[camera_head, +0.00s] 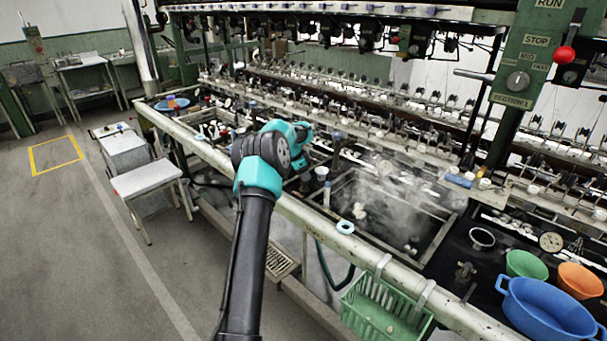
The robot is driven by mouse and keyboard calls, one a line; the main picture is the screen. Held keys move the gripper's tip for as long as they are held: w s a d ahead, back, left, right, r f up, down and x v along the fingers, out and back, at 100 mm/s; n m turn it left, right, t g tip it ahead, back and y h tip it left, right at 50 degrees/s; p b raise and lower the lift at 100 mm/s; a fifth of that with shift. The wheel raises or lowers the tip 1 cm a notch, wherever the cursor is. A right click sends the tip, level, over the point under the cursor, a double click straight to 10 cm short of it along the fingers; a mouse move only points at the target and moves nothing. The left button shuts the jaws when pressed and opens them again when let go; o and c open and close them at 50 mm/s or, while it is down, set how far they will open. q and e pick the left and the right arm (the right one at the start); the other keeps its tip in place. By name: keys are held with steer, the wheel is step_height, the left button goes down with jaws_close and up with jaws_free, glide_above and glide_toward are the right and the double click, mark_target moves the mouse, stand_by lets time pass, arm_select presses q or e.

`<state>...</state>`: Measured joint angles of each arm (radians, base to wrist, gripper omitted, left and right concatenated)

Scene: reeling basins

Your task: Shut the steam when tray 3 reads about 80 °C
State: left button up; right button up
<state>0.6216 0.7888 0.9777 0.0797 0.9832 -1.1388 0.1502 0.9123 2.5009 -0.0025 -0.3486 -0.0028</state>
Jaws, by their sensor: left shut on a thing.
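A steaming basin (432,222) of dark water is set in the bench right of centre, with a few pale cocoons in it. I cannot tell its tray number. A round dial gauge (551,242) lies on the dark bench top at the right; its reading is too small to make out. My left gripper (304,182) is just left of the steaming basin, mostly hidden behind my teal wrist. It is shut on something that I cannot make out. My right gripper is out of view.
A green basket (385,309) hangs from the bench's front rail. A blue basin (546,312), a green bowl (526,265) and an orange bowl (580,281) crowd the right. A control post (522,75) with a red-knobbed lever rises behind.

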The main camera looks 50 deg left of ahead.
arm_select(q)
steer(key=shift+m, duration=0.5)
steer(key=o, duration=0.9)
steer(key=shift+r, duration=0.1)
steer(key=v, duration=1.7)
steer(key=shift+w+a+r, duration=0.1)
steer(key=shift+w+a, duration=0.05)
steer(key=shift+a, duration=0.15)
